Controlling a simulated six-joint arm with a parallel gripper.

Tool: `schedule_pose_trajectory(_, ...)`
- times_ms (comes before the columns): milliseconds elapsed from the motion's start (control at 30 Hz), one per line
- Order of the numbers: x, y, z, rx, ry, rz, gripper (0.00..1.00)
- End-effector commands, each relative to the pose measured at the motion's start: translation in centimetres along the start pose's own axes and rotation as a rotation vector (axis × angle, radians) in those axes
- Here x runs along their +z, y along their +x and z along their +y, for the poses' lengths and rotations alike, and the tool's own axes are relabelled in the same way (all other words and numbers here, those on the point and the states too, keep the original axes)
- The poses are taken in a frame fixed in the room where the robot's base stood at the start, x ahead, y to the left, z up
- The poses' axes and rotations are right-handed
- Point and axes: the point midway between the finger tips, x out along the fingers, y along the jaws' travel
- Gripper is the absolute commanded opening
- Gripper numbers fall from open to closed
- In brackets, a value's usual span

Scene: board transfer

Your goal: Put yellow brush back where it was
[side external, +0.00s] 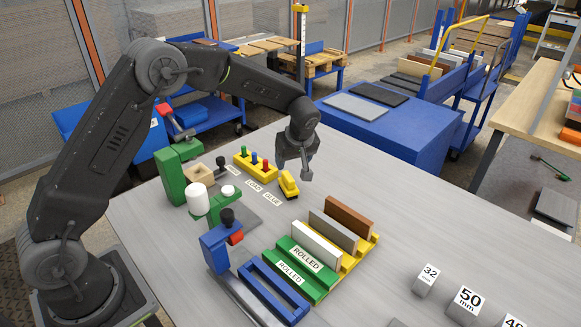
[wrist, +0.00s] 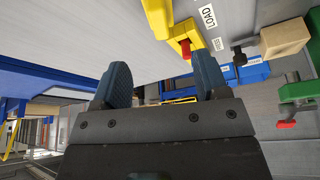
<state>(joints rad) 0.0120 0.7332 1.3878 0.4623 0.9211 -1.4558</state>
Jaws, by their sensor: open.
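The yellow brush (side external: 288,186) appears to be the small yellow piece on the grey table, beside the GLUE label in the side view. My gripper (side external: 294,168) is open, with its fingers pointing down close to this piece, seemingly just above or behind it. The exact gap cannot be told. In the wrist view my gripper (wrist: 162,82) has its two blue-grey fingers apart with nothing between them. A yellow shape at the top of that view, probably the brush (wrist: 157,16), lies beyond the fingertips, with a red peg near it.
A yellow rack (side external: 244,162) with coloured pegs stands left of the brush. Green and blue clamp fixtures (side external: 170,175) stand at the left. A yellow stand (side external: 362,250) holding boards, with green ROLLED pieces (side external: 300,268), is in front.

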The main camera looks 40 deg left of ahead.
Motion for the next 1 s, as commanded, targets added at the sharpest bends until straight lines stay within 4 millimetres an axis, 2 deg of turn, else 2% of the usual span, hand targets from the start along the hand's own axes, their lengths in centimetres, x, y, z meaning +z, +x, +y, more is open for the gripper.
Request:
schedule_pose_trajectory(267, -0.1, -1.3, -0.2, 0.005, 0.011, -0.002, 0.68)
schedule_pose_trajectory(367, -0.3, -3.5, -1.1, 0.025, 0.053, -0.011, 0.68)
schedule_pose_trajectory(467, -0.5, -7.3, -3.0, 0.063, 0.139, -0.024, 0.68)
schedule_pose_trajectory(600, 0.0, -12.9, -7.1, 0.131, 0.298, -0.041, 0.68)
schedule_pose_trajectory(700, 0.8, -16.3, -10.3, 0.185, 0.413, -0.045, 0.68)
schedule_pose_trajectory(833, 2.3, -19.8, -14.8, 0.259, 0.564, -0.038, 0.68)
schedule_pose_trajectory(1000, 5.0, -22.6, -20.7, 0.359, 0.763, -0.005, 0.68)
